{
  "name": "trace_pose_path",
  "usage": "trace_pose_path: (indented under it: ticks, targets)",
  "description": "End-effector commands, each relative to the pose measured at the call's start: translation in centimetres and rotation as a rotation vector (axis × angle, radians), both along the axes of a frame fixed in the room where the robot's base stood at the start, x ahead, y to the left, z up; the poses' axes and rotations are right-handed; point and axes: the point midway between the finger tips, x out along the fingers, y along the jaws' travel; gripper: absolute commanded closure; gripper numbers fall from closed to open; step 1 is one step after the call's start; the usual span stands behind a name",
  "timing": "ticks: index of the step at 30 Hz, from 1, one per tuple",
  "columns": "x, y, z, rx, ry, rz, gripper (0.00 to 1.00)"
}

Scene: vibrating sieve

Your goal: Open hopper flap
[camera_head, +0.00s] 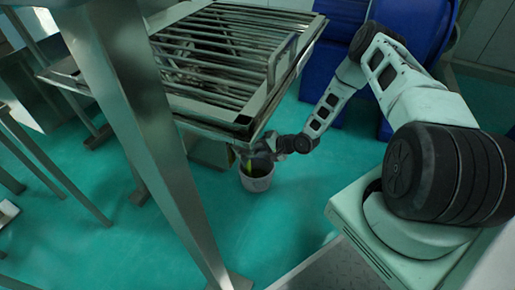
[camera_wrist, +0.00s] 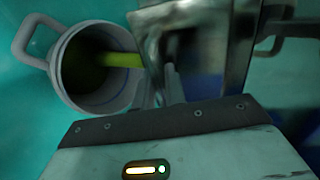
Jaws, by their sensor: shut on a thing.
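A metal hopper part (camera_wrist: 200,40), which I take to be the flap side of the outlet, fills the upper middle of the wrist view. My gripper (camera_wrist: 163,88) is shut on the flap at its edge; the exact grip is dark and blurred. In the head view my gripper (camera_head: 268,148) is low beside the sieve machine's near corner. A yellow-green stream (camera_wrist: 122,60) runs from the metal part into a grey bucket (camera_wrist: 75,38). In the head view the bucket (camera_head: 257,182) stands on the floor just below my gripper, with yellow-green showing at its mouth.
The sieve machine (camera_head: 250,103) with metal bars stands above and left of my gripper. A steel post (camera_head: 150,125) crosses the head view on the left. Blue drums (camera_head: 408,22) stand behind my arm. The green floor (camera_head: 310,215) right of the bucket is clear.

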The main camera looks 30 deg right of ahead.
Motion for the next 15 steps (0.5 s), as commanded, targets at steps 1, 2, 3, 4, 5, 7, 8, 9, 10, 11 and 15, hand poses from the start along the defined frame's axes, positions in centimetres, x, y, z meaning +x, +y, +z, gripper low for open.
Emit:
trace_pose_path:
  ticks: [1,2,3,4,5,7,8,9,10,11,15]
  targets:
    - [-0.05,0.15,-0.01,0.001,0.001,0.003,1.0]
    - [-0.05,0.15,-0.01,0.001,0.001,0.003,0.82]
    - [-0.04,0.15,-0.02,0.001,0.001,0.003,0.71]
    - [-0.04,0.14,-0.02,0.001,0.001,0.003,0.7]
    - [-0.03,0.13,-0.02,0.001,0.001,0.002,0.7]
    - [-0.03,0.11,-0.01,0.001,0.0,0.002,0.7]
    - [-0.02,0.1,-0.01,0.001,0.001,0.002,0.7]
    - [-0.02,0.1,-0.01,0.001,0.0,0.002,0.7]
    - [-0.01,0.09,-0.01,0.0,0.0,0.001,0.7]
    - [-0.01,0.08,-0.01,0.0,0.0,0.001,0.7]
    - [-0.4,-0.3,0.46,0.0,0.0,-0.001,0.7]
